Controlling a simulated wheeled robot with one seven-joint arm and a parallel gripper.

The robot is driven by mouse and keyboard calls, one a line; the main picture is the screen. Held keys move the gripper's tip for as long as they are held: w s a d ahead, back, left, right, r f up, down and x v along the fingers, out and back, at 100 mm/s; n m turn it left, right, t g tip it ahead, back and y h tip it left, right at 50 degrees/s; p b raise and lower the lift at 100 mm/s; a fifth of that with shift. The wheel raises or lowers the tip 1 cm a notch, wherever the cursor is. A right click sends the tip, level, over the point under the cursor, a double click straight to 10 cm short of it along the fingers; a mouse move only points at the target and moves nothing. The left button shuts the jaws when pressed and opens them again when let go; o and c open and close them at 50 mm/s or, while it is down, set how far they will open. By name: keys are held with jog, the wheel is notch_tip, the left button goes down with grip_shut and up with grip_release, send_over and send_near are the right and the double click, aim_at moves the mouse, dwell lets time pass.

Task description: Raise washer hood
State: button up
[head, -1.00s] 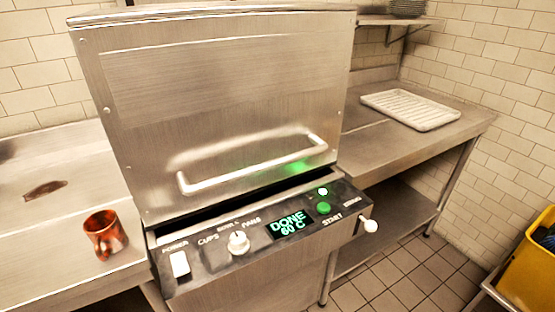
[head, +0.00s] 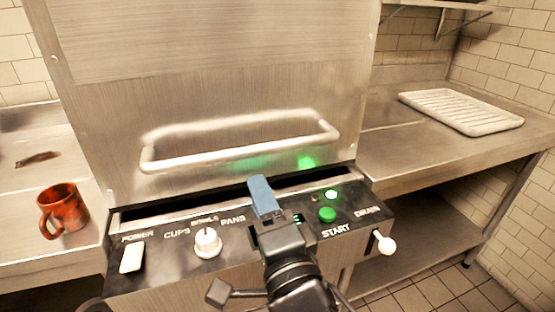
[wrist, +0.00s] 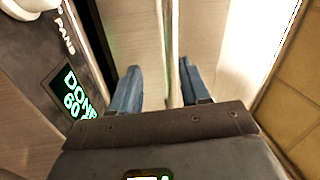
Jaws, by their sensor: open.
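The steel washer hood (head: 215,60) is down above the control panel (head: 150,280), with a dark gap along its lower edge. Its pale bar handle (head: 240,150) runs across the lower front. My gripper (head: 262,195) is in front of the panel, below the handle in the picture, and covers the panel display. In the wrist view, my open gripper (wrist: 158,88) has its two blue fingers apart. A narrow light bar passes between them, probably the handle; contact cannot be told. The display (wrist: 72,93) there reads DONE 60.
A copper mug (head: 66,208) stands on the left counter. A white ribbed tray (head: 460,110) lies on the right counter (head: 400,150). The panel has a power switch (head: 131,257), a dial (head: 207,243), a green start button (head: 327,214) and a drain knob (head: 384,242).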

aim_at(248, 156)
jog(key=shift+m+t, duration=0.3)
jog(key=shift+m, duration=0.4)
jog(key=x, duration=0.3)
jog(key=r+p+x, duration=0.1)
jog(key=x, duration=0.2)
jog(key=p+x, duration=0.1)
jog(key=x, duration=0.2)
jog(key=shift+r, duration=0.3)
jog(key=shift+w+a, duration=0.1)
jog(key=shift+w, duration=0.35)
grip_shut()
